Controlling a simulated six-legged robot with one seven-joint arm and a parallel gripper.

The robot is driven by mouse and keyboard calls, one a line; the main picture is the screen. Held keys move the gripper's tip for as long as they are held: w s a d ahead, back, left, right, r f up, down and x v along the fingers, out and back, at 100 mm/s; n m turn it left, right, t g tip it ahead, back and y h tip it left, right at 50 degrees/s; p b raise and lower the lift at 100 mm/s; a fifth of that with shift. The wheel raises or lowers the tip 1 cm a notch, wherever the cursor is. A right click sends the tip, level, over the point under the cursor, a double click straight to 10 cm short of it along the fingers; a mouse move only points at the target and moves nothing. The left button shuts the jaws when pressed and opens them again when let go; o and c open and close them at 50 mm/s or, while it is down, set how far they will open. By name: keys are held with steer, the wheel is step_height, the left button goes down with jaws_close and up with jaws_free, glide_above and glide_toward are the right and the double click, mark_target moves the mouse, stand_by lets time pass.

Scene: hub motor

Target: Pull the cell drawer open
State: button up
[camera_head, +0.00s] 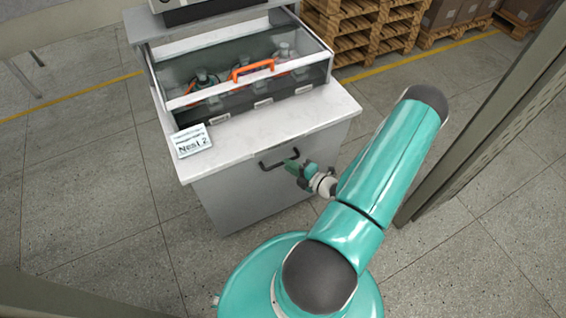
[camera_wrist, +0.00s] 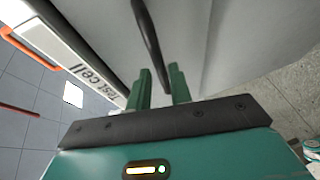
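The cell drawer front (camera_head: 235,190) is the pale grey face of the cabinet below the white worktop. It looks flush, and no gap shows. A black bar handle (camera_head: 268,163) sits on it; in the wrist view the handle (camera_wrist: 147,35) is a dark bar running down from the top edge. My gripper (camera_head: 294,164) is at the right end of the handle. In the wrist view its two green fingers (camera_wrist: 161,80) are apart, and the handle's lower end lies between their tips, with space visible beside it. I cannot tell whether either finger touches the handle.
A clear-lidded case with an orange handle (camera_head: 252,69) stands on the worktop (camera_head: 240,128). A "Nest 2" card (camera_head: 192,141) lies at its left corner. Pallets (camera_head: 365,30) stand behind. A grey post (camera_head: 490,110) rises at right. Floor left of the cabinet is clear.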

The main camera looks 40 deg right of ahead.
steer(key=shift+x, duration=1.85)
steer(key=shift+c, duration=0.2)
jaws_close()
steer(key=shift+s+a, duration=0.1)
steer(key=shift+s, duration=0.05)
steer(key=s+a, duration=0.3)
steer(key=s, duration=0.7)
steer(key=s+a, duration=0.3)
steer(key=s, duration=0.8)
steer(key=shift+a, duration=0.1)
steer(key=shift+o, duration=0.2)
jaws_free()
